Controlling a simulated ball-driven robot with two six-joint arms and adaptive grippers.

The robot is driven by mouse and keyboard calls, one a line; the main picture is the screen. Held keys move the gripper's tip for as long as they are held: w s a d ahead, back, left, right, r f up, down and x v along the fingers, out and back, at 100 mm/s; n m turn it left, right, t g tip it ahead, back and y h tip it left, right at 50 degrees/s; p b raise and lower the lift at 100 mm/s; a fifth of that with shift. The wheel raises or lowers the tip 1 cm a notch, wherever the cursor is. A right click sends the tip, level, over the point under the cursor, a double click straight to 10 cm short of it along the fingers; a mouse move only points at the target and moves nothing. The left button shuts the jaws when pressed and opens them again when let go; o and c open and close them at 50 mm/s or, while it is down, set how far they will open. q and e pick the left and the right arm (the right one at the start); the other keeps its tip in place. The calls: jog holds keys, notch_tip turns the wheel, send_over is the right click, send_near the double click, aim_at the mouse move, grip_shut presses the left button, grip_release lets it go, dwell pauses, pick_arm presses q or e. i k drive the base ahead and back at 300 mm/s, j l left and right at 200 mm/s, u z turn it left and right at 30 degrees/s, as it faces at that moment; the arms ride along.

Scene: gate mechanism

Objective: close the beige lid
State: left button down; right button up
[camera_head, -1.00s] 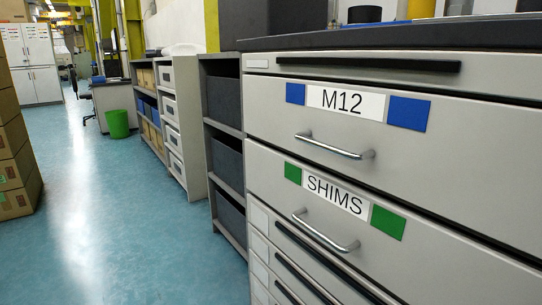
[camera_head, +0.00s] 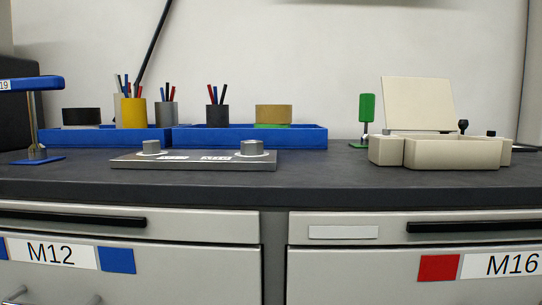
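The beige lid (camera_head: 419,104) stands raised, tilted slightly back, at the rear of a beige box (camera_head: 450,153) on the right part of the dark worktop. Small dark knobs show at the box's right side. A green-handled thing (camera_head: 367,112) stands upright just left of the lid, apart from it. Neither of my grippers is in view.
A metal plate with two knobs (camera_head: 195,162) lies mid-worktop. Blue trays (camera_head: 300,137) with pen cups and tape rolls stand behind it. A blue stand (camera_head: 38,110) is at the left. Drawers labelled M12 (camera_head: 55,254) and M16 (camera_head: 512,265) are below.

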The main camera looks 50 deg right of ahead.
aim_at(411, 103)
jog(key=z, duration=2.45)
